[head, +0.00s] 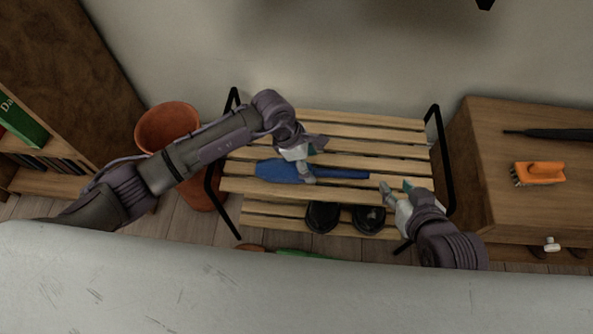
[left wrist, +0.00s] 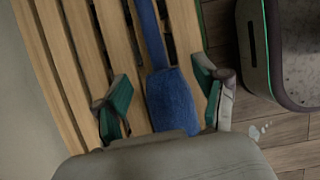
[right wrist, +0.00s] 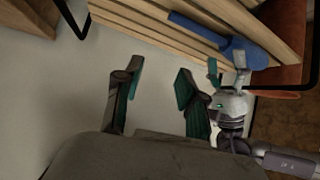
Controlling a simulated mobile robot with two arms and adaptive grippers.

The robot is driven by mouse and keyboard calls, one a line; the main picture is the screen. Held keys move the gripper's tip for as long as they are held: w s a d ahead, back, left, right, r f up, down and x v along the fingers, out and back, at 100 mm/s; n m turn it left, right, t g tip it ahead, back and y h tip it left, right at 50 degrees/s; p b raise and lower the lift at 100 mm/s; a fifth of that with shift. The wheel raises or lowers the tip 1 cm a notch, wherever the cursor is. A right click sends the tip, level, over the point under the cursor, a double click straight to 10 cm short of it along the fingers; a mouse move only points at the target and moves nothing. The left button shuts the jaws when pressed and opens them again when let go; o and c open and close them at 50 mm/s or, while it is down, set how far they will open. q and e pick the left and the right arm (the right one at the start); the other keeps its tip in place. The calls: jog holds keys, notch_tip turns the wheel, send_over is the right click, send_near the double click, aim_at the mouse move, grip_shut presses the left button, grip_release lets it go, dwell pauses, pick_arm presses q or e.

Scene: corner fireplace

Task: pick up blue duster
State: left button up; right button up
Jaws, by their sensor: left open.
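The blue duster (head: 277,171) lies on the top slats of the wooden rack (head: 385,148), with its wide head to the left and its thin handle to the right. My left gripper (head: 312,162) is over the duster near where head and handle meet. In the left wrist view, the open fingers (left wrist: 165,100) stand on either side of the blue duster (left wrist: 172,103), with nothing gripped. My right gripper (head: 395,191) is at the rack's front right, past the handle's end. In the right wrist view its fingers (right wrist: 155,90) are apart and empty, and the duster (right wrist: 245,50) shows beyond.
A terracotta pot (head: 167,126) stands left of the rack. Black shoes (head: 368,217) sit on the lower shelf. A wooden cabinet (head: 490,150) at right holds an orange brush (head: 540,172) and a black umbrella-like item (head: 560,134). Black metal frames rise at both rack ends.

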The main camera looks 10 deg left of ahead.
aim_at(315, 171)
pick_arm(q)
jog(key=b+x, duration=0.1)
jog(key=x, duration=0.3)
jog(key=shift+a, duration=0.15)
jog(key=shift+f, duration=0.15)
pick_arm(e)
jog(key=w+a+r+t+y, duration=0.1)
jog(key=w+r+t, duration=0.2)
jog(key=w+r, duration=0.1)
jog(key=shift+a+r+t, duration=0.4)
jog(key=shift+r, duration=0.1)
pick_arm(q)
jog(key=c, duration=1.3)
pick_arm(e)
jog(key=shift+s, duration=0.1)
